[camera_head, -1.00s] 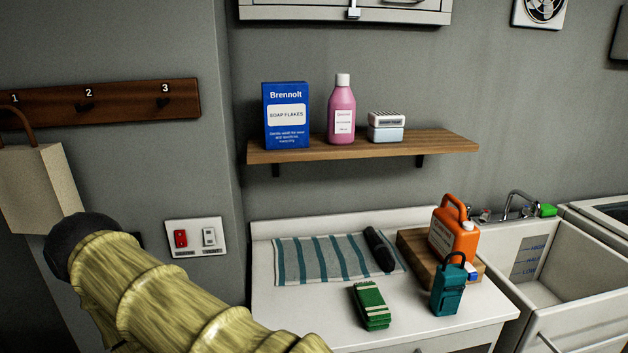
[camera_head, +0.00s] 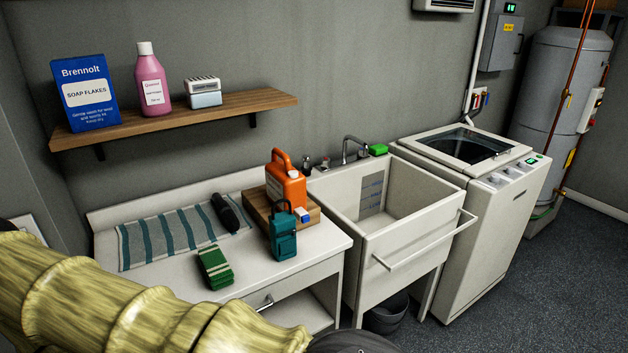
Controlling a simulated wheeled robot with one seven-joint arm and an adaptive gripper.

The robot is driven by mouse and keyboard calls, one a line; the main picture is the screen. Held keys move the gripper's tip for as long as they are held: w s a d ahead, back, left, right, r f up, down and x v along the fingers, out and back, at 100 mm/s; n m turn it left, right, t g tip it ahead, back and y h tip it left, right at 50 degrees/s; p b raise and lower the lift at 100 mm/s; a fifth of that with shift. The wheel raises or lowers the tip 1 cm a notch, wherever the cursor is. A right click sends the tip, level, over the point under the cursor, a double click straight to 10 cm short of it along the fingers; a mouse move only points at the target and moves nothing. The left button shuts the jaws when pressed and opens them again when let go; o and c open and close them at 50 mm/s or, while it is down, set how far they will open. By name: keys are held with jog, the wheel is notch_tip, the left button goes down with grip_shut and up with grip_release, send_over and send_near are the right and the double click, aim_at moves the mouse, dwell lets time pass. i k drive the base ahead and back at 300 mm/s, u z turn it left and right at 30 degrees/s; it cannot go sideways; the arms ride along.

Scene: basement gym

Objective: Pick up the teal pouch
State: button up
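The teal pouch (camera_head: 283,237) stands upright on the white counter near its front right corner, with a dark teal loop handle on top. It stands just in front of the wooden board (camera_head: 258,208) that bears the orange jug (camera_head: 286,184). My yellowish, ribbed arm crosses the lower left of the view, in front of the counter. My gripper itself is not visible, so I cannot see its fingers. Nothing hides the front of the pouch.
A folded green striped cloth (camera_head: 215,268) lies left of the pouch. A dark rolled object (camera_head: 225,212) lies on a striped towel (camera_head: 135,243). The deep sink (camera_head: 432,218) with its front rail adjoins the counter on the right, then a washing machine (camera_head: 492,222). A shelf (camera_head: 180,119) hangs above.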

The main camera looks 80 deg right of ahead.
aim_at(283, 225)
jog(key=z, duration=0.3)
jog(key=i, duration=0.4)
jog(key=z, duration=3.15)
jog(key=k, duration=0.65)
jog(key=u, duration=0.75)
jog(key=i, duration=0.5)
jog(key=u, duration=0.05)
